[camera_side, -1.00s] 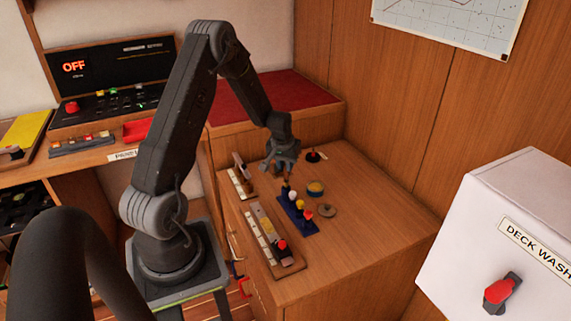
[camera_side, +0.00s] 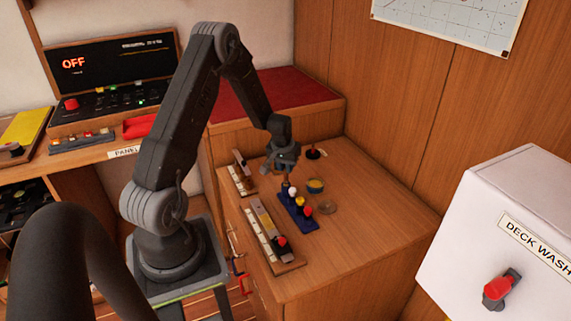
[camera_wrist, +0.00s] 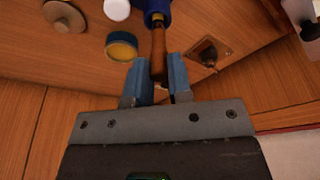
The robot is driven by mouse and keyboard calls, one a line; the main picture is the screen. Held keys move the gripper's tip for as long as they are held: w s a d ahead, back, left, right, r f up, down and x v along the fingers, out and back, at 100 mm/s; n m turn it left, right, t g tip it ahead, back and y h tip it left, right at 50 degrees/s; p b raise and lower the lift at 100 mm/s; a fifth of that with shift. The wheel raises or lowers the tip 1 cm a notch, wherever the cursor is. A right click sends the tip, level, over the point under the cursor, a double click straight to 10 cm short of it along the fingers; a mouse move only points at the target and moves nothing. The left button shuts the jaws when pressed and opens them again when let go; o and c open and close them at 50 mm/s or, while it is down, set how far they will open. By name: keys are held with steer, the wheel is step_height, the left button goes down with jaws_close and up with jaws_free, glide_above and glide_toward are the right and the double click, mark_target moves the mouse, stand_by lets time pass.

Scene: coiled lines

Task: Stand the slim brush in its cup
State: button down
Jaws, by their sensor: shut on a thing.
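My gripper (camera_wrist: 160,82) is shut on the slim brush (camera_wrist: 158,50), whose brown wooden handle runs between the blue fingers. In the wrist view the handle meets a dark blue part with a yellowish ring at the top edge; I cannot tell whether this is the brush's own end or a cup. In the side view my gripper (camera_side: 286,168) is over the back end of a blue rack (camera_side: 299,215) holding several coloured round tops. The brush's lower end is too small to make out there, and I cannot tell which holder is its cup.
A black-and-red knob (camera_side: 313,153) stands behind. Two strips, one with coloured blocks (camera_side: 268,232), lie left. The cabinet top's right side is clear.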

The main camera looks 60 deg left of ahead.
mark_target(286, 181)
steer(key=shift+f, duration=0.25)
steer(key=shift+f, duration=0.4)
steer(key=shift+f, duration=0.35)
steer(key=shift+f, duration=0.35)
steer(key=shift+f, duration=0.2)
steer(key=c, duration=1)
jaws_free()
steer(key=shift+o, duration=0.2)
steer(key=shift+w+a+v, duration=0.15)
steer(key=shift+v, duration=0.85)
steer(key=shift+w+a+v, duration=0.15)
steer(key=shift+v, duration=0.85)
steer(key=shift+w+a+v, duration=0.15)
steer(key=shift+v, duration=0.85)
